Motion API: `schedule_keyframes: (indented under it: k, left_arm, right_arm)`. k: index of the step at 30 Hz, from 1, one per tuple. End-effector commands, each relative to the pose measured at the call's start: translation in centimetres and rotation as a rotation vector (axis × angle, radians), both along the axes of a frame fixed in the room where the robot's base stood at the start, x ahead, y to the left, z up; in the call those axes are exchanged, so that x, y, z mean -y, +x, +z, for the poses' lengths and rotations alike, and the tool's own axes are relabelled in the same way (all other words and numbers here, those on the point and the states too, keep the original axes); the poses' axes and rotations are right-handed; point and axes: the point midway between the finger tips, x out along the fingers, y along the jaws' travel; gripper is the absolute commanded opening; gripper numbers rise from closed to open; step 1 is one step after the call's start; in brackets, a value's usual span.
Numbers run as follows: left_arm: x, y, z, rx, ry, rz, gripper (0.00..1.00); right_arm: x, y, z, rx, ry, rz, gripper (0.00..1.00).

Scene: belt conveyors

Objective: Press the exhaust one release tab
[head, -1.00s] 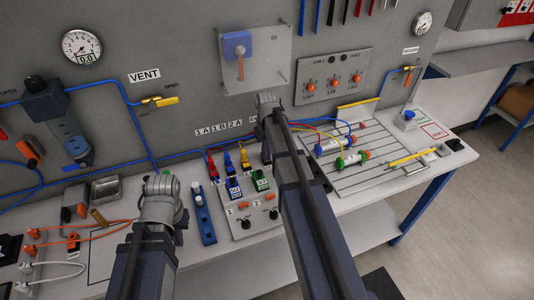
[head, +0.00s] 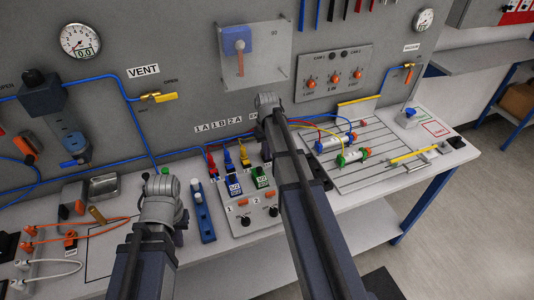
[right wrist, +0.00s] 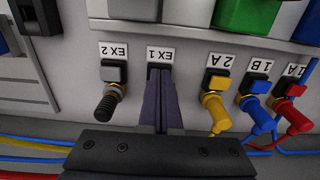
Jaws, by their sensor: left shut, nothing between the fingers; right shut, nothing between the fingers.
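The exhaust one port is marked by the EX 1 label (right wrist: 166,56), upside down in the right wrist view. My right gripper (right wrist: 157,74) is shut and empty, its fingertips directly at that label. The fingers hide the EX 1 release tab and fitting, so I cannot tell whether they touch or press the tab. In the head view my right arm hides this spot. My left gripper (head: 162,187) is over the bench at the left, its fingers mostly hidden by its wrist.
Beside EX 1 sits the EX 2 port (right wrist: 112,74) with a dark threaded fitting. On the other side are the yellow 2A plug (right wrist: 214,108), blue 1B plug (right wrist: 255,110) and red 1A plug (right wrist: 290,112) with hoses.

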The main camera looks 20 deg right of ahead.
Motion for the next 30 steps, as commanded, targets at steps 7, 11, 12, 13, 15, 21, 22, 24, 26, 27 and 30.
schedule_keyframes:
  k: [7, 11, 12, 13, 15, 21, 22, 24, 26, 27, 30]
  left_arm:
    - [0.0, 0.0, 1.8, 0.000, 0.000, 0.000, 0.00]
    - [0.0, 0.0, 3.6, 0.000, 0.000, 0.000, 0.00]
    - [0.0, 0.0, 4.2, 0.000, 0.000, 0.000, 0.00]
    - [0.0, 0.0, 4.6, 0.000, 0.000, 0.000, 0.00]
    - [0.0, 0.0, 5.8, 0.000, 0.000, 0.000, 0.00]
    - [0.0, 0.0, 8.9, 0.000, 0.000, -0.001, 0.00]
    - [0.0, 0.0, 9.4, 0.000, 0.000, -0.001, 0.00]
    - [0.0, 0.0, 10.5, 0.000, 0.000, -0.002, 0.00]
    - [0.0, 0.0, 11.4, 0.000, 0.000, -0.002, 0.00]
    - [0.0, 0.0, 12.0, 0.000, 0.000, -0.002, 0.00]
    - [0.0, 0.0, 13.2, 0.000, 0.000, -0.001, 0.00]
  right_arm:
    - [-0.3, -0.2, 1.8, -0.004, 0.002, 0.001, 0.00]
    - [-0.5, -0.1, 3.6, -0.004, 0.002, 0.001, 0.00]
    - [-0.6, -0.1, 4.2, -0.004, 0.002, 0.001, 0.00]
    - [-0.6, -0.1, 4.6, -0.004, 0.002, 0.001, 0.00]
    - [-0.6, -0.1, 5.8, -0.004, 0.002, 0.001, 0.00]
    - [-0.6, -0.1, 8.9, -0.003, 0.001, 0.001, 0.00]
    - [-0.6, -0.1, 9.4, -0.003, 0.001, 0.001, 0.00]
    - [-0.6, -0.1, 10.5, -0.003, 0.001, 0.001, 0.00]
    - [-0.6, -0.1, 11.4, -0.003, 0.001, 0.001, 0.00]
    - [-0.6, -0.1, 12.0, -0.003, 0.001, 0.001, 0.00]
    - [-0.6, -0.1, 13.2, -0.003, 0.001, 0.001, 0.00]
